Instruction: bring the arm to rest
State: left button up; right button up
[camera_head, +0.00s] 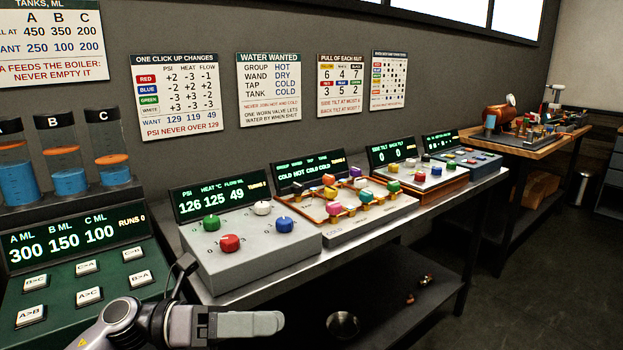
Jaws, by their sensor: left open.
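My left gripper (240,324) shows at the bottom, with its arm coming in from the lower left. It is held in front of the bench edge and below the grey knob panel (215,258). Its jaws are seen from the side, with nothing visible between them. It appears clear of the panels. My right gripper is not in the picture.
A green button panel (60,290) stands at left, below three tanks (62,155). The bench (450,190) carries more panels, including a pipe board (350,215). A wooden table (530,145) stands farther right. The floor (540,260) at right is clear.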

pick_arm(q)
jog(key=s+a+f+n+t+y, duration=0.1)
jog(key=a+f+n+t+y, duration=0.35)
jog(key=n, duration=0.65)
jog(key=a+f+n+t+y+p, duration=0.1)
jog(key=f+n+t+y, duration=0.2)
jog(key=f+n+t, duration=0.6)
jog(key=s+a+f+n+t+y, duration=0.1)
jog(key=a+f+n+t+y, duration=0.25)
jog(key=n, duration=1.05)
jog(key=s+a+f+n+g+y, duration=0.2)
jog(key=s+f+n+g, duration=0.1)
jog(key=s+f, duration=0.3)
jog(key=s+a+f+n+g+y, duration=0.2)
jog(key=s+f+n+g+y, duration=0.1)
jog(key=s+f, duration=0.4)
jog(key=n+g+p, duration=0.1)
jog(key=n, duration=0.1)
jog(key=shift+s+a+n, duration=0.15)
jog(key=shift+s+n, duration=0.25)
